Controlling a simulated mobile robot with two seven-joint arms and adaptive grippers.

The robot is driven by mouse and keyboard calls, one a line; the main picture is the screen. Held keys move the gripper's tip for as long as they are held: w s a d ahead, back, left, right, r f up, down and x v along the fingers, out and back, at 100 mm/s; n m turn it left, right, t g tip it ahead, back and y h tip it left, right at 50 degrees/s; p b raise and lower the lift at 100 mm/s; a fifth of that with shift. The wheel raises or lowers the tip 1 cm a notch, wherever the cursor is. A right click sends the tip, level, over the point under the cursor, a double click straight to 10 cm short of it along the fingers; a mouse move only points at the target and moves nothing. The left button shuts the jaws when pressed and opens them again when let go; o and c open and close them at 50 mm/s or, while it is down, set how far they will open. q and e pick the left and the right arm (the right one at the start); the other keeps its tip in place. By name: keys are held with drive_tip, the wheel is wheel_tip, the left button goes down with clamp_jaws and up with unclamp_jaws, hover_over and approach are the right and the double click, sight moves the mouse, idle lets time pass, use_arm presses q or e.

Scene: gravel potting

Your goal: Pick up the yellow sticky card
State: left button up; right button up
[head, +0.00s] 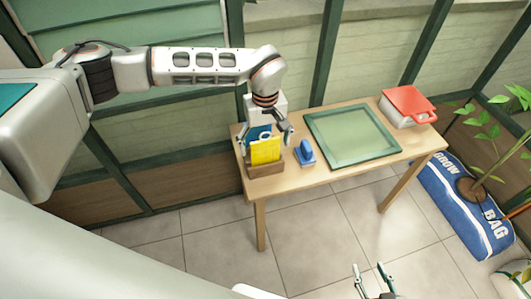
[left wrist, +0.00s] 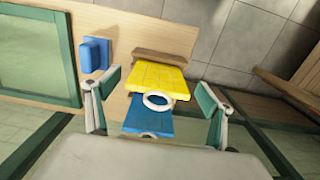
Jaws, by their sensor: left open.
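The yellow sticky card (head: 266,153) stands in a brown wooden holder (head: 267,171) at the left end of the table, in front of a blue card (head: 256,133). In the left wrist view the yellow card (left wrist: 158,76) shows with a white ring at its near edge, and the blue card (left wrist: 148,118) lies closer to the camera. My left gripper (head: 264,136) is open above the holder, its fingers (left wrist: 158,108) on either side of the cards with gaps. My right gripper (head: 372,278) is open and empty, low at the bottom of the head view.
A blue block-like tool (head: 305,153) stands just right of the holder. A green-framed tray (head: 352,135) fills the table's middle. A white box with a red lid (head: 408,106) is at the right end. A blue grow bag (head: 462,208) with a plant lies on the floor.

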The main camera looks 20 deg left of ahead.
sight(265, 153)
use_arm(q)
drive_tip(key=f, duration=0.5)
drive_tip(key=shift+w, duration=0.2)
drive_tip(key=shift+c, duration=0.4)
drive_tip(key=c, duration=0.9)
drive_tip(key=shift+r, duration=0.1)
